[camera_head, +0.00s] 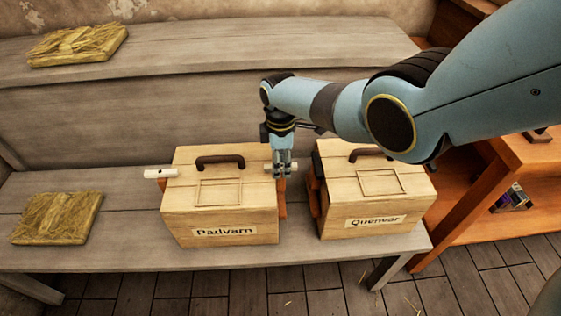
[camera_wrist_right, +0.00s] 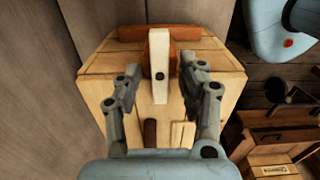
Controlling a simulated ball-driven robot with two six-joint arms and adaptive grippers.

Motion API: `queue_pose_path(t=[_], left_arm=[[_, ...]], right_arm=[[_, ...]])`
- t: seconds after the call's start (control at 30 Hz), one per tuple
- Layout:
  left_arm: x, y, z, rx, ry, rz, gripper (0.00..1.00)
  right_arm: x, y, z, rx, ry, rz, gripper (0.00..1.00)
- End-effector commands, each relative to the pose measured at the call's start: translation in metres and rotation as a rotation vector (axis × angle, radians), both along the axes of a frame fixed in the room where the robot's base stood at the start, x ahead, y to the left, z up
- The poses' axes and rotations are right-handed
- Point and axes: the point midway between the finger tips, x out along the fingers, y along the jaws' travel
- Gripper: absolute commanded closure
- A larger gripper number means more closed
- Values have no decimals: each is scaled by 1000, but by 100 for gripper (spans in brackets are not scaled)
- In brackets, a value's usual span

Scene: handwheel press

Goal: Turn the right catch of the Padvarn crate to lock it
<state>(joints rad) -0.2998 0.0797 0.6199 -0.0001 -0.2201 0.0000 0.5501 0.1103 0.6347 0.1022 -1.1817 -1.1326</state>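The Padvarn crate (camera_head: 220,222) is a pale wooden box with a dark handle, standing on the bench. Its right catch (camera_wrist_right: 159,85), a cream bar, lies crosswise over an orange-brown block (camera_wrist_right: 158,45) at the crate's right edge. In the head view the catch is partly hidden behind my fingers. My right gripper (camera_head: 281,170) points down over this edge. In the right wrist view its fingers (camera_wrist_right: 160,80) are spread on both sides of the catch, with gaps on each side. The left catch (camera_head: 160,173) sticks out past the crate's left edge. My left gripper is not in view.
The Quenvar crate (camera_head: 375,212) stands close on the right, leaving a narrow gap. Straw-coloured bundles lie on the lower bench (camera_head: 57,217) and on the upper ledge (camera_head: 77,45). An orange wooden shelf (camera_head: 480,205) is at the right. The bench left of the Padvarn crate has free room.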

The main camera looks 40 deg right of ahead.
Motion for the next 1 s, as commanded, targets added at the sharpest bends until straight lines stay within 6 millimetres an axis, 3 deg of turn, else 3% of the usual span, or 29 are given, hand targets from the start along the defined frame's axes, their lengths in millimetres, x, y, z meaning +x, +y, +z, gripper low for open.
queue_pose_path(t=[0.33,0.8,1.0], left_arm=[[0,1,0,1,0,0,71],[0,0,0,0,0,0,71],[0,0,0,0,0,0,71]], right_arm=[[1,-1,16,-1,-3,-1,60],[1,0,103,-1,-2,0,60],[0,0,119,0,0,0,60]])
